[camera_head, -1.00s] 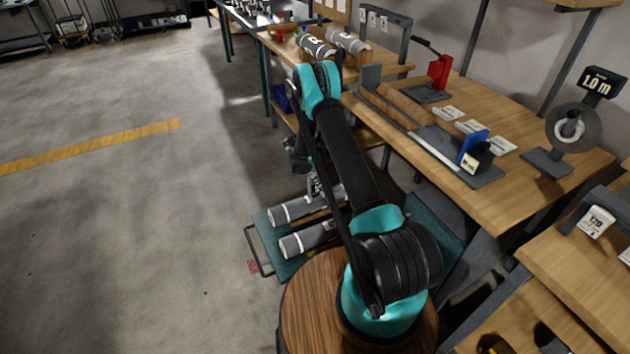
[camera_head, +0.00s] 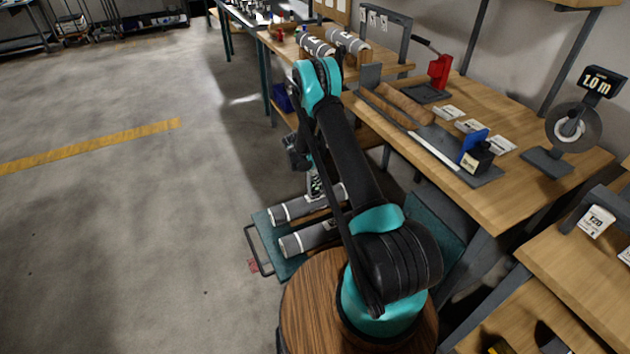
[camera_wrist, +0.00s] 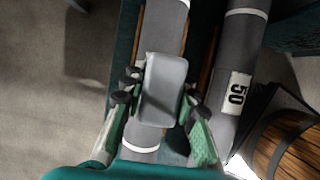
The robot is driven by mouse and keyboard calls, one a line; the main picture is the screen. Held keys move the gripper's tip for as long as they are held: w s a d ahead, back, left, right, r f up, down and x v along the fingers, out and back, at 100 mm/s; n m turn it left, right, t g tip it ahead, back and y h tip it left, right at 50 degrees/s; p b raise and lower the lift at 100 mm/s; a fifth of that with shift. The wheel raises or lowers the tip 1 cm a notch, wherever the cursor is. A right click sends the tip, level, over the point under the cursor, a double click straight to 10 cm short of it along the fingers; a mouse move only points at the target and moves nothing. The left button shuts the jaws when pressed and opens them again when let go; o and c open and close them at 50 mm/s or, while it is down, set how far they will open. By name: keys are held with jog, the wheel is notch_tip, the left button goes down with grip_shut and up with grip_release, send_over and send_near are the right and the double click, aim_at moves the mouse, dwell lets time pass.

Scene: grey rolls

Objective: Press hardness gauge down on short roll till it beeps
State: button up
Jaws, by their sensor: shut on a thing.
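My gripper (camera_wrist: 163,90) is shut on a pale grey block-shaped gauge (camera_wrist: 165,78), one finger on each side of it. In the wrist view the gauge covers the middle of a grey roll (camera_wrist: 160,30) with white bands near its ends. I cannot tell whether the gauge touches the roll. A second grey roll (camera_wrist: 235,55), labelled 50, lies beside it on the right. In the head view my gripper (camera_head: 315,187) is over the far roll (camera_head: 290,210); the near roll (camera_head: 305,241) lies parallel to it. My arm hides their right parts, so I cannot compare lengths.
The rolls lie on a low green cart (camera_head: 262,223) with a handle on its left. A wooden bench (camera_head: 490,200) on the right holds a trough, a red press (camera_head: 438,72) and a blue-topped block (camera_head: 474,150). The floor on the left is clear.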

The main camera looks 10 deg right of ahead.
aim_at(317, 171)
jog(key=shift+r, duration=2.95)
